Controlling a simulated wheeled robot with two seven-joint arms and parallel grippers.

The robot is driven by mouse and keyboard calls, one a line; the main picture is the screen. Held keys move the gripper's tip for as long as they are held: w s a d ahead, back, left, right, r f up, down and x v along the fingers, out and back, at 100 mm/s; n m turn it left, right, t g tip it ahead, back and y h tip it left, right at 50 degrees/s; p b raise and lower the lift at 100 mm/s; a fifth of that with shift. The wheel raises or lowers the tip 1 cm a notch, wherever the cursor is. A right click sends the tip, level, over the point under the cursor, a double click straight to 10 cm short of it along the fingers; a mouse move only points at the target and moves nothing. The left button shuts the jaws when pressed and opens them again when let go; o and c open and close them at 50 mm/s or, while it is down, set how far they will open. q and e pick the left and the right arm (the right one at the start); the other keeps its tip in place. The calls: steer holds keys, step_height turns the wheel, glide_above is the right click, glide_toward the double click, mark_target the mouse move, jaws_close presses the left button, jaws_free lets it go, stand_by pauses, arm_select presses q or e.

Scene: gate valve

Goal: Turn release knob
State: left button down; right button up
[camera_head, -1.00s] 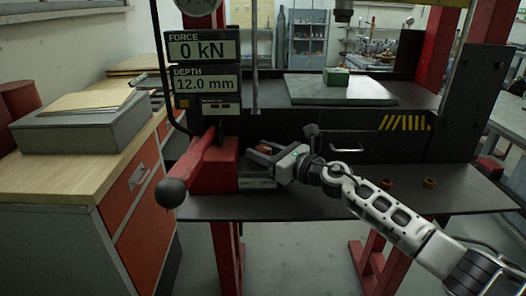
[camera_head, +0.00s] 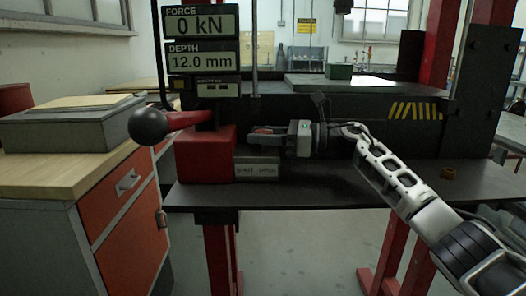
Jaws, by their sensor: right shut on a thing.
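A press has a red pump block (camera_head: 205,155) with a lever ending in a black ball (camera_head: 148,127). My right gripper (camera_head: 262,136) is level just right of the block, its fingers pointing left. It is shut on a small red part, likely the release knob (camera_head: 263,131), mostly hidden between the fingers. A label plate (camera_head: 257,168) sits just below the gripper. My left gripper is not in view.
Displays above the block read 0 kN (camera_head: 201,23) and 12.0 mm (camera_head: 203,58). A wooden-topped cabinet (camera_head: 50,178) stands at left. A green block (camera_head: 338,71) rests on the press bed.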

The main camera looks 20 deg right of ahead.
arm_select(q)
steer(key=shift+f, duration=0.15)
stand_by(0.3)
arm_select(e)
steer(key=o, duration=1)
steer(key=b+v, duration=0.2)
steer(key=v, duration=1.4)
steer(key=shift+w+d+b, duration=0.1)
steer(key=shift+w+b, duration=0.05)
steer(key=shift+b, duration=0.15)
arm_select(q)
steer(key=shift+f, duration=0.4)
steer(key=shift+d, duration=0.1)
